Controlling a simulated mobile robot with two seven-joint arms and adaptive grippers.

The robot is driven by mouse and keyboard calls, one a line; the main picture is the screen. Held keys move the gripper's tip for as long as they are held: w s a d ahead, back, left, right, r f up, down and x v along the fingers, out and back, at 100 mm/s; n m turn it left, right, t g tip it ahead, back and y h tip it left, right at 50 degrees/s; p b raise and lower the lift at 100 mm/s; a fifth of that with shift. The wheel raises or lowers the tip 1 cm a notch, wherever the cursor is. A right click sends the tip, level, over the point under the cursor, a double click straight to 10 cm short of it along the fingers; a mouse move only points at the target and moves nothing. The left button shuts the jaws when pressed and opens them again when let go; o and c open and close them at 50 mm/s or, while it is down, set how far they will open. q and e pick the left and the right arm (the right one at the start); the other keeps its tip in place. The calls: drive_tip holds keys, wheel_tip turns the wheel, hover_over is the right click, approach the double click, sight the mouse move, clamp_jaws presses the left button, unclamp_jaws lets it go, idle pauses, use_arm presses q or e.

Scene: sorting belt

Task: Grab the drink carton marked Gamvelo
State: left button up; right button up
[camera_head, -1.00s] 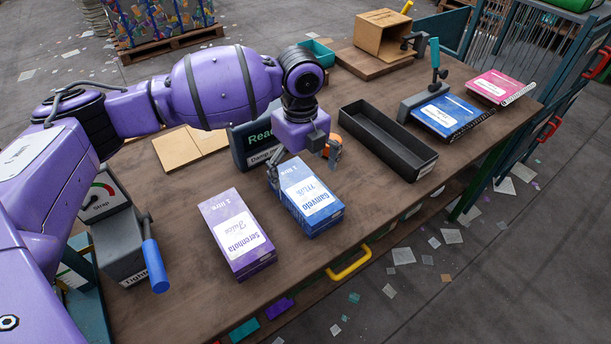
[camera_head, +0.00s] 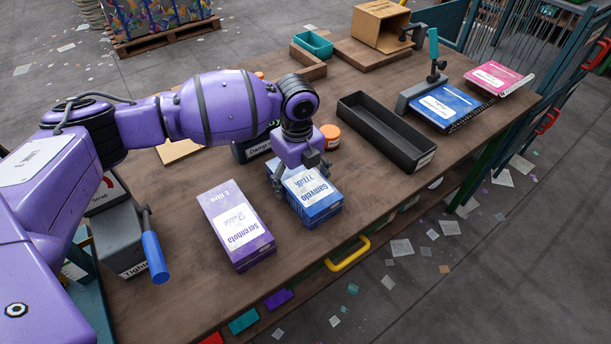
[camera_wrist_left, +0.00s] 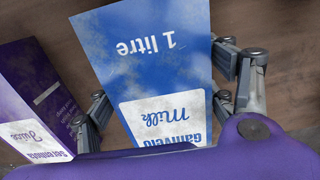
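The blue Gamvelo milk carton (camera_head: 318,205) lies flat on the brown table, its white label facing up. It also fills the middle of the left wrist view (camera_wrist_left: 150,55). My left gripper (camera_head: 299,176) is over the carton's far part, pointing down. In the left wrist view the gripper's fingers (camera_wrist_left: 162,100) are spread, one on each side of the carton. They are very close to its sides; I cannot tell whether they touch. The carton's far end is partly hidden by the gripper. My right gripper is not in view.
A purple Serenhota juice carton (camera_head: 236,229) lies just left of the blue one. A black tray (camera_head: 418,160) is to the right, and an orange-lidded jar (camera_head: 330,132) stands behind the gripper. Bare table (camera_head: 185,290) lies in front.

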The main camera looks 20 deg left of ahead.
use_arm(q)
drive_tip(key=c, duration=0.4)
drive_tip(key=shift+o, duration=0.2)
